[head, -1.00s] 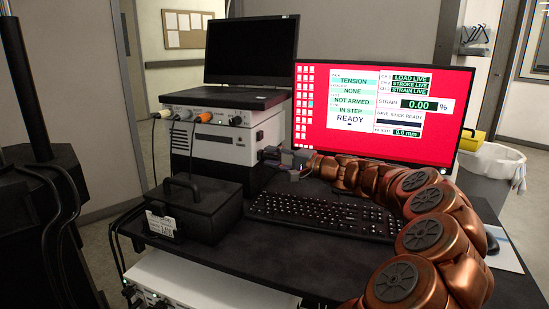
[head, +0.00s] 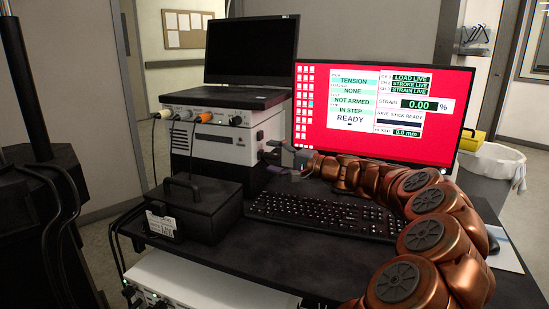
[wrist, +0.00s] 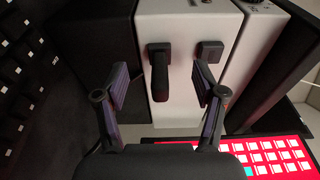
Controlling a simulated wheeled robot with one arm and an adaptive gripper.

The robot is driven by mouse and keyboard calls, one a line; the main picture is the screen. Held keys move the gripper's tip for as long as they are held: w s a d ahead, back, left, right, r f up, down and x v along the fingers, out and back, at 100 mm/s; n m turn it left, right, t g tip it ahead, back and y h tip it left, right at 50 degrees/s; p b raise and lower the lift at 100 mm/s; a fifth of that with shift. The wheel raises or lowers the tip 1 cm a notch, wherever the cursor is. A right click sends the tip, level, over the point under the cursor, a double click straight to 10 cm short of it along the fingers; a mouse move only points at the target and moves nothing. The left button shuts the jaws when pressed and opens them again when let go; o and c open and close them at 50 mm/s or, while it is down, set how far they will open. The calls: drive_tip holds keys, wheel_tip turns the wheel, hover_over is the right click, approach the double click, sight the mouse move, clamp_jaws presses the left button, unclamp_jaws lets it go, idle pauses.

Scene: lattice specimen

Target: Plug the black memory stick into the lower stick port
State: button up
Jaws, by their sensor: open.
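A black stick (wrist: 159,72) stands out from the side of the white-and-black instrument box in the wrist view, its inner end against the panel. It is the lower of two black fittings there, since the wrist view is turned with the keyboard at left. The upper one is a shorter black block (wrist: 210,49). My gripper (wrist: 161,80) is open, one finger on each side of the stick, with visible gaps. In the head view my gripper (head: 296,160) is just right of the box (head: 215,147); the stick is small there. The port opening is hidden.
The red-screened monitor (head: 385,110) stands behind my arm. A keyboard (head: 315,213) lies in front of it. A black case (head: 195,213) sits left of the keyboard. A laptop (head: 250,55) stands on the box. Bare desk shows in front of the keyboard.

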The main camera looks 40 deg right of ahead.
sight(279, 158)
drive_tip(key=shift+v, duration=2.4)
drive_tip(key=v, duration=1.2)
